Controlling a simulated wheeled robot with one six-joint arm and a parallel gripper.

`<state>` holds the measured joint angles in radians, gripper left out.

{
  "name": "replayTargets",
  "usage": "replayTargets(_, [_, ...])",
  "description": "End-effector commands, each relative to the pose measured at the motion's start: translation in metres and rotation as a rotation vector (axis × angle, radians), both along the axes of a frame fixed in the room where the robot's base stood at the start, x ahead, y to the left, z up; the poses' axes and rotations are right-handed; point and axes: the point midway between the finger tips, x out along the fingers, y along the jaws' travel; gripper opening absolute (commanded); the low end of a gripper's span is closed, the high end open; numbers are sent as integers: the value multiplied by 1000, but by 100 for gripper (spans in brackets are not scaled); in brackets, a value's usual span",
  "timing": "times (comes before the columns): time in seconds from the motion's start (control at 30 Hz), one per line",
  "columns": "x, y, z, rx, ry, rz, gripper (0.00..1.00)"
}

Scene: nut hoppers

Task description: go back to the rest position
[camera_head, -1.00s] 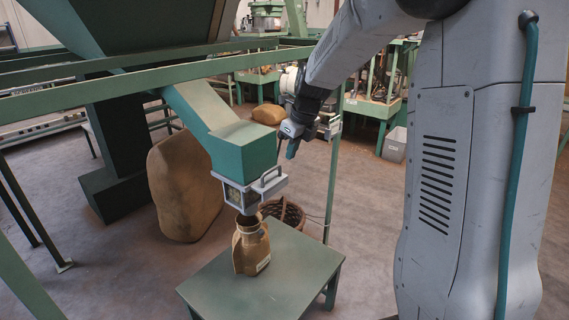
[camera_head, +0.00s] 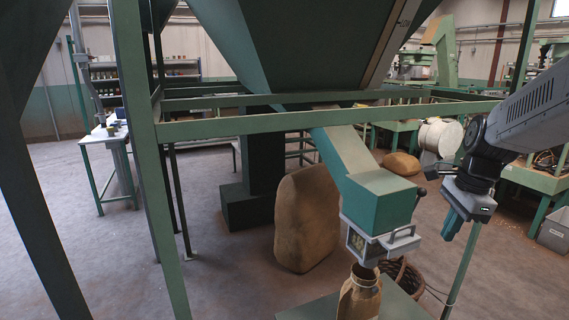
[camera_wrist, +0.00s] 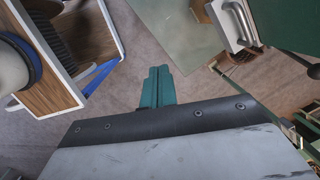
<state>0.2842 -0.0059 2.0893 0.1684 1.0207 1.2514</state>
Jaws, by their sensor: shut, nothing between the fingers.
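My gripper (camera_head: 452,226) is at the right in the head view, its teal fingers pointing down and together. It is a little to the right of the hopper chute's outlet box (camera_head: 368,242) and apart from it. In the wrist view my gripper (camera_wrist: 157,72) shows its teal fingers shut side by side over bare floor, with nothing between them. The outlet's metal handle (camera_wrist: 231,25) is at the top right of the wrist view. A brown paper sack (camera_head: 360,294) stands under the outlet, its lower part cut off by the frame edge.
A green table (camera_head: 400,304) bears the sack. A wicker basket (camera_head: 404,277) is behind it. A large full sack (camera_head: 308,220) stands on the floor to the left. Green frame posts (camera_head: 150,160) and a rail (camera_head: 300,122) cross the view. The floor at left is open.

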Motion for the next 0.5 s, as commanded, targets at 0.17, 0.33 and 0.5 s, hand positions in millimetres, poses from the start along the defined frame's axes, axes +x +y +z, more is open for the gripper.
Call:
replayTargets(0.17, [-77, 35, 13, -59, -8, 614, 0])
replayTargets(0.33, [-158, 64, 19, -108, -22, 1179, 0])
replayTargets(0.5, [-219, 81, 17, -164, -45, 1521, 0])
